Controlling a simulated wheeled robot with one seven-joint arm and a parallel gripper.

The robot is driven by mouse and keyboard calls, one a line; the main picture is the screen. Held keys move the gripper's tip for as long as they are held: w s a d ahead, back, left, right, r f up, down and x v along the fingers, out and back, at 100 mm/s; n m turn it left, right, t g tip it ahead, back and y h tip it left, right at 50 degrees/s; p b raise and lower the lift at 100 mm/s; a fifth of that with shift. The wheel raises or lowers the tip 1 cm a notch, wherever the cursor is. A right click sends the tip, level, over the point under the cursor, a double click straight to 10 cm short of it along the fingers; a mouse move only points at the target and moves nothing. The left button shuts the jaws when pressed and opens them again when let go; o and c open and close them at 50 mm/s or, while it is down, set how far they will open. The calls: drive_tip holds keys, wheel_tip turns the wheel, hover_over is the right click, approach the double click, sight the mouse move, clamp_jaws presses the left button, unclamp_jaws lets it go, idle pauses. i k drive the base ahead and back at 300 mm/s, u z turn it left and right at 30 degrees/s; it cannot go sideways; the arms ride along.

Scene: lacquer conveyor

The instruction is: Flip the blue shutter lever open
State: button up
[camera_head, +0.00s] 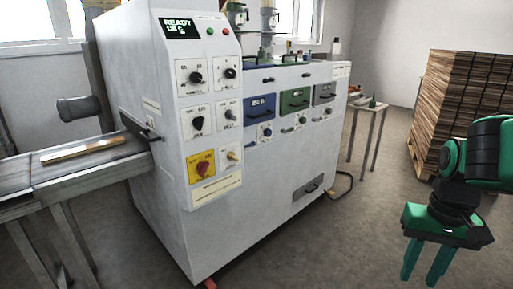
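A blue-fronted panel (261,107) is on the side of the white machine (230,215), left of a green one and a grey one. Just below it is a small white plate with a blue knob or lever (266,132); it is too small to tell its exact position. My gripper (421,276) hangs at the lower right with its green fingers pointing down and spread apart. It is open and empty, well to the right of the machine and apart from the lever.
A green panel (295,99) and a grey panel (324,93) sit beside the blue one. A yellow plate with a red switch (202,168) is at the machine's corner. A small table (367,108) and stacked boards (465,95) stand behind. Open floor lies between machine and gripper.

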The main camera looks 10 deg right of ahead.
sight(252, 143)
drive_tip(key=i, duration=0.9)
drive_tip(key=u, duration=0.05)
